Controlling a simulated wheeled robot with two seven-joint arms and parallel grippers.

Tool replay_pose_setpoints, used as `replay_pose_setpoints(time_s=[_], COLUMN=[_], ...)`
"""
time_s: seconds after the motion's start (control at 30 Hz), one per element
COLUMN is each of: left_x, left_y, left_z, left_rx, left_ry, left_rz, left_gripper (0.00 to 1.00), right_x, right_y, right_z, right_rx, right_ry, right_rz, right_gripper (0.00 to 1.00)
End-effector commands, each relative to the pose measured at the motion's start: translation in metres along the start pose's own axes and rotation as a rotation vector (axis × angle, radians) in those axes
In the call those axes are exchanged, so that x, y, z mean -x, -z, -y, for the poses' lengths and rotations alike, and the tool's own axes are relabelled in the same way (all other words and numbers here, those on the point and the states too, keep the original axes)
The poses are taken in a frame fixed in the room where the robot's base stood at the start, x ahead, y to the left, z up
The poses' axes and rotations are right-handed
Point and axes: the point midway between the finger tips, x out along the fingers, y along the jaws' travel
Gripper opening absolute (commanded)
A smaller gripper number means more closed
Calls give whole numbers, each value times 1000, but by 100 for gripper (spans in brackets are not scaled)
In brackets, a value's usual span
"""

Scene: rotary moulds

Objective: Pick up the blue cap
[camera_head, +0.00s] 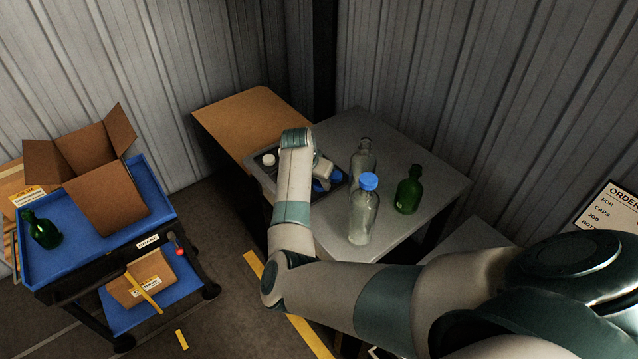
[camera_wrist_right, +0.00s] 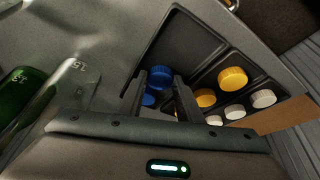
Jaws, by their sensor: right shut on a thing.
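A dark compartment tray (camera_wrist_right: 205,50) on the grey table holds blue, orange and white caps. My right gripper (camera_wrist_right: 164,82) reaches down into its blue-cap compartment. Its two fingers are shut on a blue cap (camera_wrist_right: 160,76); another blue cap (camera_wrist_right: 149,100) shows close by, partly hidden by a finger. In the head view my right gripper (camera_head: 327,171) is over the tray, partly hidden by my own arm, with blue (camera_head: 319,186) beside it. My left gripper is not in view.
A clear bottle with a blue cap (camera_head: 362,213), another clear bottle (camera_head: 361,157) and a green bottle (camera_head: 409,190) stand right of the tray. A blue cart (camera_head: 85,253) at left holds an open box (camera_head: 105,190) and a green bottle (camera_head: 41,230).

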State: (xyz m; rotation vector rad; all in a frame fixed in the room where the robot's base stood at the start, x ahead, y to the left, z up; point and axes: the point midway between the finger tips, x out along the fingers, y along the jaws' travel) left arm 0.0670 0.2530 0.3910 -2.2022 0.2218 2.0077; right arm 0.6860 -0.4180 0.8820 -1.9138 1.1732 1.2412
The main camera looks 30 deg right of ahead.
Motion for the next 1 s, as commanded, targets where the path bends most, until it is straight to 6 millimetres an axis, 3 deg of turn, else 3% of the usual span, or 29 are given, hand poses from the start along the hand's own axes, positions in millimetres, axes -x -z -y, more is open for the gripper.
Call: replay_pose_setpoints(time_s=[0.27, 0.7, 1.0], left_x=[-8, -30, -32], left_y=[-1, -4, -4], left_z=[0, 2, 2], left_rx=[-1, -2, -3], left_ry=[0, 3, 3], left_rz=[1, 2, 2], left_gripper=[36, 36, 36], right_x=[17, 80, 92], right_y=[8, 36, 41], right_z=[1, 1, 0], right_rx=[-1, -1, 0], right_ry=[1, 3, 0], right_rz=[-2, -3, -1], right_gripper=[11, 11, 11])
